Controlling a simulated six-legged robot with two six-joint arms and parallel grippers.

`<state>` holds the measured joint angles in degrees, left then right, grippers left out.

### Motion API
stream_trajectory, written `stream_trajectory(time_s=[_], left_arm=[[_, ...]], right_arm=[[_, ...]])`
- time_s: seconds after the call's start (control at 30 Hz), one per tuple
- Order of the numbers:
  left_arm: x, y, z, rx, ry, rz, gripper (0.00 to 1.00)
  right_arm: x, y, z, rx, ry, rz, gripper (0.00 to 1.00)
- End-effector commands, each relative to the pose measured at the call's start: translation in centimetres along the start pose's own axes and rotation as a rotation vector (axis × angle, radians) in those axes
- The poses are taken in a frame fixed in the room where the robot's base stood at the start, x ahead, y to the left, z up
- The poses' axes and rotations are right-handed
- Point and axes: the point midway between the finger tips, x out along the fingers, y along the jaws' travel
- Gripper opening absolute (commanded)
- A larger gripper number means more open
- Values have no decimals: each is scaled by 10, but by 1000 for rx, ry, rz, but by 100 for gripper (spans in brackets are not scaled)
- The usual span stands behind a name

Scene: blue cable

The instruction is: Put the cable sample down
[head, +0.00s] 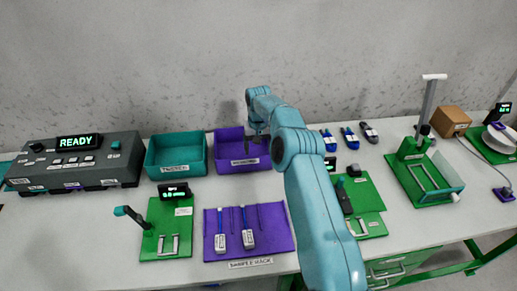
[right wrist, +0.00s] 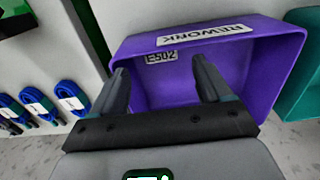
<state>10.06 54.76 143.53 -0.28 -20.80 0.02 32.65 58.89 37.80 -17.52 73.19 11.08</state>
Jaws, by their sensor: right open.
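My right gripper (head: 254,140) is over the purple bin (head: 231,163) at the back of the bench. The bin carries a REWORK label (right wrist: 205,35). A small tag marked E502 (right wrist: 161,57) shows inside near that wall; I cannot tell what it is fixed to. My left gripper is out of view.
A teal bin (head: 162,171) stands left of the purple one, beside a dark console reading READY (head: 115,150). Coiled blue cables (head: 348,137) lie at the back right. Green fixtures (head: 152,240) (head: 410,150) stand on both sides. The bench right of centre is partly clear.

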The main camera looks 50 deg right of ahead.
Motion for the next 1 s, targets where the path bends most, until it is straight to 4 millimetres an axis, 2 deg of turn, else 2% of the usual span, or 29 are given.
stream_trajectory(time_s=[0.03, 0.17, 0.3, 0.43, 0.6, 1.0], left_arm=[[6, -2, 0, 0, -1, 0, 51], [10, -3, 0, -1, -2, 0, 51], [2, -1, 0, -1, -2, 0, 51], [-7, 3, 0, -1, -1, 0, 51], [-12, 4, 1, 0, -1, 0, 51], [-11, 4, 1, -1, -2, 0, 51]], right_arm=[[-10, 0, -2, 0, 8, -2, 78], [-43, -1, -2, 0, 10, -2, 78], [-79, -1, -1, 0, 7, -2, 78], [-102, -1, -1, 0, 5, -1, 78], [-112, 0, 0, -1, 3, -1, 78], [-112, 0, 0, 0, 3, 0, 78]])
